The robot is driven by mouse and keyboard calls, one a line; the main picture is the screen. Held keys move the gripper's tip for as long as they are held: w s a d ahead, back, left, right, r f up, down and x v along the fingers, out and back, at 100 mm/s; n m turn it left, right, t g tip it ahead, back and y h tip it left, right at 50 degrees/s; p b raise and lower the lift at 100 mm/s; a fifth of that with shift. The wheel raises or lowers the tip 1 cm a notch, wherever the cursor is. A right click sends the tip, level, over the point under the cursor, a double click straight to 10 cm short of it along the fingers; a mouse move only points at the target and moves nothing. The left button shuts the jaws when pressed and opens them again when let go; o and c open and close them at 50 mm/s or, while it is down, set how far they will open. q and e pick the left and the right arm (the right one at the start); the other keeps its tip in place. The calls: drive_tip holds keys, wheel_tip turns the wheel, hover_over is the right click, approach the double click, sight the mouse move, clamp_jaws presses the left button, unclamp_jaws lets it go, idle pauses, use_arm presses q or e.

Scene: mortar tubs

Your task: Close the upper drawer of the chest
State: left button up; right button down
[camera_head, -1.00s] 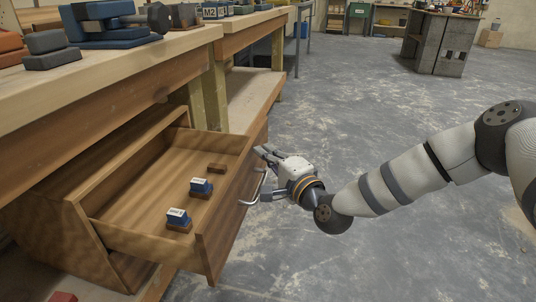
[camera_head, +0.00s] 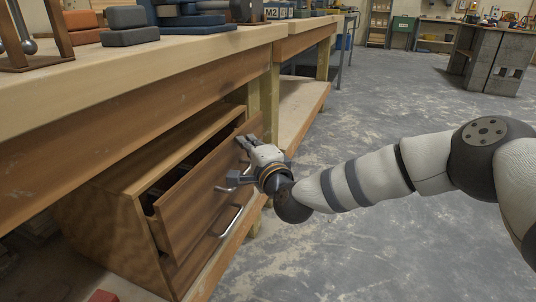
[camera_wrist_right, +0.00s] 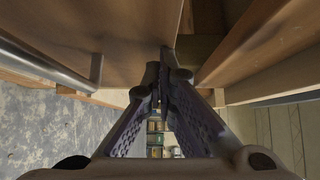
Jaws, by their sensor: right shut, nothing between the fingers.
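The wooden chest (camera_head: 105,230) stands under the workbench. Its upper drawer (camera_head: 195,195) is pushed most of the way in. A narrow dark gap still shows behind the top of its front, and its contents are hidden. My right gripper (camera_head: 243,142) is at the far end of the drawer front, near its top edge; contact is not clear. In the right wrist view the fingers (camera_wrist_right: 160,82) are shut and empty beside the wooden front (camera_wrist_right: 100,25). A metal handle (camera_wrist_right: 45,62) shows at left there, and a silver handle (camera_head: 231,221) shows below the gripper in the head view.
The workbench top (camera_head: 200,50) overhangs the chest, with blue and grey blocks (camera_head: 130,37) on it. A bench leg (camera_head: 269,95) stands close beyond the gripper. The concrete floor (camera_head: 400,235) to the right is clear.

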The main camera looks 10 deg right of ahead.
sight(234, 141)
drive_tip(key=w+a, duration=0.1)
drive_tip(key=w+a+b, duration=0.1)
drive_tip(key=a, duration=0.1)
drive_tip(key=shift+a, duration=0.1)
drive_tip(key=shift+r, duration=0.15)
idle(0.4)
